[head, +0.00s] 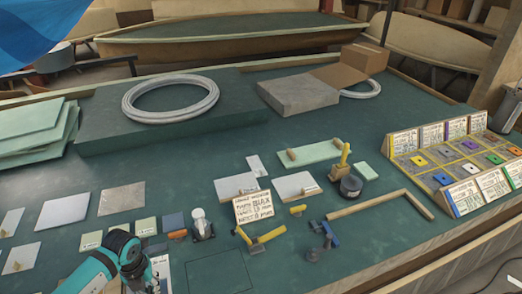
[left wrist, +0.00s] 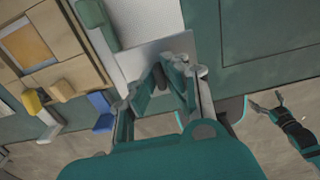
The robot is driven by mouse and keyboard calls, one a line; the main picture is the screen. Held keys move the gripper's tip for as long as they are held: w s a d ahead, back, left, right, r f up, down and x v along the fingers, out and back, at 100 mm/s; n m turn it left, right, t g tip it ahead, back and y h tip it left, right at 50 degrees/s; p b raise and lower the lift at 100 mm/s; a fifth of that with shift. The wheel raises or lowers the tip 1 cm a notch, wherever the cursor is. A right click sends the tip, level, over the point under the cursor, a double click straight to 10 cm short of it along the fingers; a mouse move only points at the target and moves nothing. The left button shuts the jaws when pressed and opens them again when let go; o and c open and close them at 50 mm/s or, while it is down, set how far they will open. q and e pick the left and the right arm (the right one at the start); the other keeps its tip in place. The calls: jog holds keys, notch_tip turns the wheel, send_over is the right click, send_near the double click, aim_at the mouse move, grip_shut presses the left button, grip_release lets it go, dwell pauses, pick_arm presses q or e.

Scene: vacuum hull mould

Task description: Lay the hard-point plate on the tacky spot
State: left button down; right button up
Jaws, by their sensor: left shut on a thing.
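My left gripper (left wrist: 165,78) is shut on a small dark piece (left wrist: 163,84) over a pale grey sheet (left wrist: 150,52) in the left wrist view. I cannot tell whether that piece is part of the hard-point plate or joined to the sheet. In the head view my left gripper (head: 146,277) is low at the left front, its tips partly hidden. A thin dark rectangle outline (head: 218,272) is on the green table to its right; I cannot tell if it is the tacky spot. My right gripper (left wrist: 275,104) appears open and empty, away from the table at the right.
A sorting rack (head: 460,160) with coloured tags stands at the right. A written card (head: 254,207), yellow clamps (head: 262,238), a dark pot (head: 350,187) and a wooden angle frame (head: 385,205) lie mid-table. A hose coil (head: 170,98) lies behind. Several small tiles surround my left gripper.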

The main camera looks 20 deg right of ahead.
pick_arm(q)
jog(key=shift+r, duration=0.25)
dwell(0.4)
